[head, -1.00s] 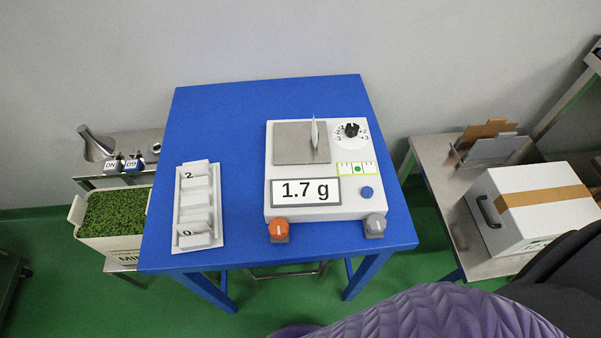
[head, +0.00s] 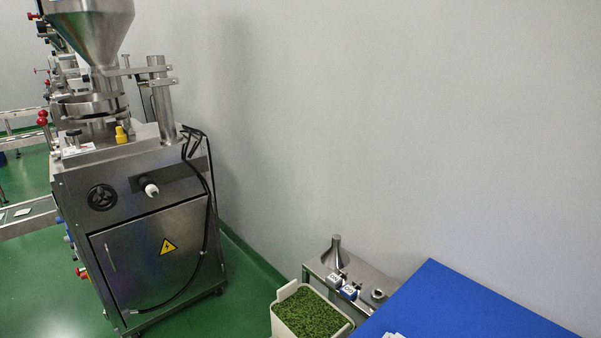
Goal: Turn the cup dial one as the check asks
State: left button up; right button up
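A steel packing machine (head: 150,230) with a funnel hopper (head: 95,30) on top stands at the left in the head view. Its front has a round black handwheel or vent (head: 102,197) and a white-ended knob (head: 150,189). A yellow knob (head: 121,134) and a small dark knob (head: 73,135) sit on its top, beside a white label (head: 78,150). I cannot tell which of these is the cup dial one, and no setting can be read. Neither of my grippers is in view.
A blue table (head: 470,305) is at the lower right. A bin of green leaves (head: 310,315) and a low steel stand (head: 360,275) with a funnel (head: 335,252) are beside it. Green floor (head: 230,290) is clear between machine and bin.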

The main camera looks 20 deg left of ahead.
aim_at(75, 133)
jog(key=u, duration=2.1)
